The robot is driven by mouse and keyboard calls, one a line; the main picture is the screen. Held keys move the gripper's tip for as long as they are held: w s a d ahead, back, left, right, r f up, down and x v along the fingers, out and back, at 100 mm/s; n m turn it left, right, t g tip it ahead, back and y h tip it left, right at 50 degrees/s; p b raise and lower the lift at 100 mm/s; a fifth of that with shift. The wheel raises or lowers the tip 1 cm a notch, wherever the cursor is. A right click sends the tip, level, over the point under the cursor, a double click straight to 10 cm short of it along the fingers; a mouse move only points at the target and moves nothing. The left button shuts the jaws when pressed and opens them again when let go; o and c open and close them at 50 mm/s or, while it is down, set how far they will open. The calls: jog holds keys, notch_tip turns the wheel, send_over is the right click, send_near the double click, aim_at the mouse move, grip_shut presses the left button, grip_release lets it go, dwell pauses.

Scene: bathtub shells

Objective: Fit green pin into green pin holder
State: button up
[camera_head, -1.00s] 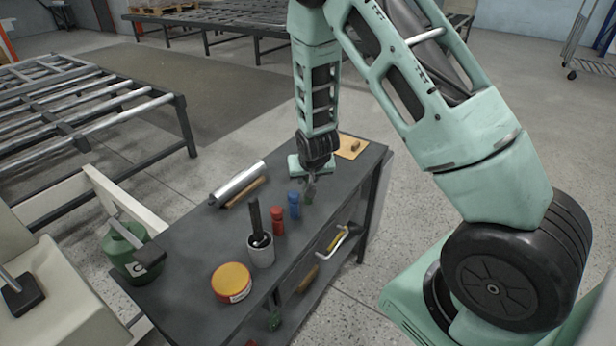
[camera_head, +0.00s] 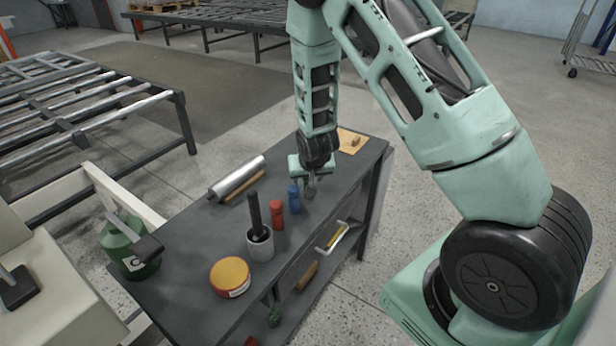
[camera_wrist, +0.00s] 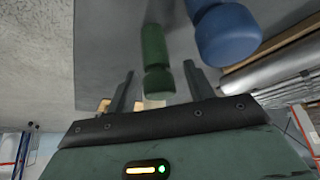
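The green pin (camera_wrist: 153,52) stands out in the wrist view between the two fingers of my gripper (camera_wrist: 158,70). A gap shows on both sides of it, so the fingers are open and not closed on it. In the head view my gripper (camera_head: 309,183) is low over the workbench, beside the blue pin (camera_head: 293,200), and mostly hides the green pin. A red pin (camera_head: 277,214) stands nearer. A small green object (camera_head: 273,318) shows at the lower shelf; I cannot tell whether it is the green pin holder.
The workbench (camera_head: 190,300) also holds a grey cup (camera_head: 260,246) with a dark handle in it, a yellow tin (camera_head: 230,277), a metal roll (camera_head: 237,176) and a wooden board (camera_head: 350,141). The blue pin (camera_wrist: 226,35) is close to the right finger.

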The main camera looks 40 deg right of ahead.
jog(key=p+v, duration=0.2)
jog(key=v, duration=1.5)
jog(key=shift+r, duration=0.2)
jog(key=s+a+r+n+g+y, duration=0.25)
jog(key=s+a, duration=0.25)
jog(key=a, duration=0.4)
jog(key=s+a+r+n+g+y, duration=0.1)
jog(key=s+a+n+y, duration=0.1)
jog(key=s+a+n, duration=0.45)
jog(key=s+a+r+n+g, duration=0.1)
jog(key=s+a, duration=0.2)
jog(key=s, duration=0.3)
jog(key=s+a+r+n+g+h, duration=0.1)
jog(key=s+a+r+n, duration=0.1)
jog(key=s+a, duration=0.2)
jog(key=shift+s+a+r+n, duration=0.2)
jog(key=shift+s+n, duration=0.1)
jog(key=shift+s, duration=0.7)
